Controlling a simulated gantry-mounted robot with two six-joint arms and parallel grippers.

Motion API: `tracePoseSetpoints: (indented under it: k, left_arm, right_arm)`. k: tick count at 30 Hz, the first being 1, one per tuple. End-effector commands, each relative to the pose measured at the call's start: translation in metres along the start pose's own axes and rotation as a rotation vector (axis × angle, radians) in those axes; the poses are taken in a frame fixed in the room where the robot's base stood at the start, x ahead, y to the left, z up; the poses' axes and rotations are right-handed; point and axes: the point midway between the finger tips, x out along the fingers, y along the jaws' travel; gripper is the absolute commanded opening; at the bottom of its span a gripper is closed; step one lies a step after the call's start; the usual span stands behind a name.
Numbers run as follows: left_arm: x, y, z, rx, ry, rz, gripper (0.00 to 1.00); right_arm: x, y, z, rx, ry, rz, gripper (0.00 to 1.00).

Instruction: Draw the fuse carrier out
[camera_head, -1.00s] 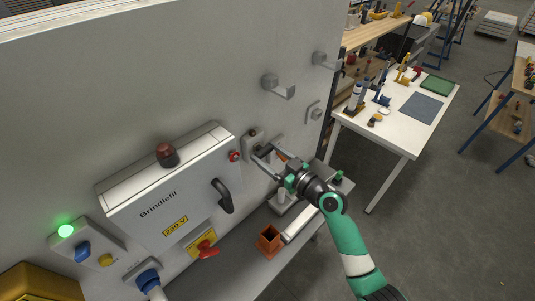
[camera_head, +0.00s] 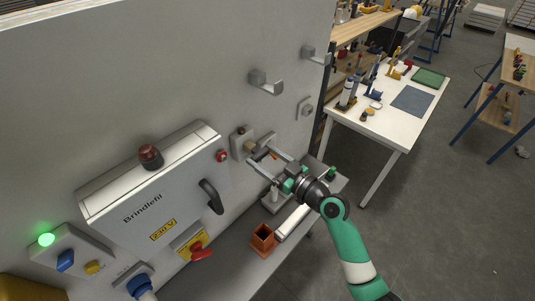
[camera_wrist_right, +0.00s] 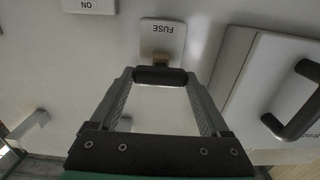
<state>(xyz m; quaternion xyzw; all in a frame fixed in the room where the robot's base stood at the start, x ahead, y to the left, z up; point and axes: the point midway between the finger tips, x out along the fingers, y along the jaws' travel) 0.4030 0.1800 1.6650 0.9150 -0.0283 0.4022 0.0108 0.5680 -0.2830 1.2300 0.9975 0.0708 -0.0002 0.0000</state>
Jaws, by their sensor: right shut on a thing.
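The fuse holder plate (camera_head: 239,141) is on the upright grey panel, right of the Brindlefit box. In the right wrist view the plate reads FUSE (camera_wrist_right: 162,32). The fuse carrier shows there as a dark bar (camera_wrist_right: 160,76) with a tan part (camera_wrist_right: 160,60) between it and the plate. My right gripper (camera_head: 260,150) is at the carrier in front of the plate. In the wrist view its two fingers (camera_wrist_right: 160,78) are shut on the ends of the dark bar. I cannot tell how far the carrier is out. My left gripper is not in view.
The Brindlefit box (camera_head: 150,190) has a black handle (camera_head: 211,196) close to the left of my gripper. Grey hooks (camera_head: 266,82) stick out above. An orange open box (camera_head: 264,240) stands on the shelf below. A green lamp (camera_head: 46,240) is lit.

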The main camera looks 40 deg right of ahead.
Motion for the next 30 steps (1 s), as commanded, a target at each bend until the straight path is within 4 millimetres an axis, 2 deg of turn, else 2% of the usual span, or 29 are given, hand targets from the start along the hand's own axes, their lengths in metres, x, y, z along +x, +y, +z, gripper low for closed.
tracePoseSetpoints:
  k: [1, 2, 5, 12, 16, 27, 30]
  left_arm:
    - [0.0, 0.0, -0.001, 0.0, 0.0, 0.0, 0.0]
    - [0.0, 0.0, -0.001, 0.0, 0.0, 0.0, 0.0]
    - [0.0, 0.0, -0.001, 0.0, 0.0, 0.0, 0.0]
    - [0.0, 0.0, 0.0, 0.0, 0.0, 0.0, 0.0]
    - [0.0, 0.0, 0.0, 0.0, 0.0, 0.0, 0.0]
    - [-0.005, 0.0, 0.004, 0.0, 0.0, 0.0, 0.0]
    - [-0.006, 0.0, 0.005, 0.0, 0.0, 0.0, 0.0]
  right_arm:
    - [-0.001, 0.001, -0.003, 0.0, 0.007, 0.002, 0.0]
    - [-0.001, 0.001, -0.003, 0.0, 0.007, 0.002, 0.83]
    - [-0.001, 0.001, -0.003, 0.0, 0.006, 0.002, 1.0]
    - [-0.001, 0.001, -0.002, 0.0, 0.004, 0.002, 1.0]
    - [-0.013, 0.001, -0.001, 0.0, 0.004, 0.003, 1.0]
    - [-0.095, 0.002, 0.0, 0.001, 0.005, 0.006, 1.0]
    - [-0.109, 0.002, 0.0, 0.001, 0.005, 0.006, 1.0]
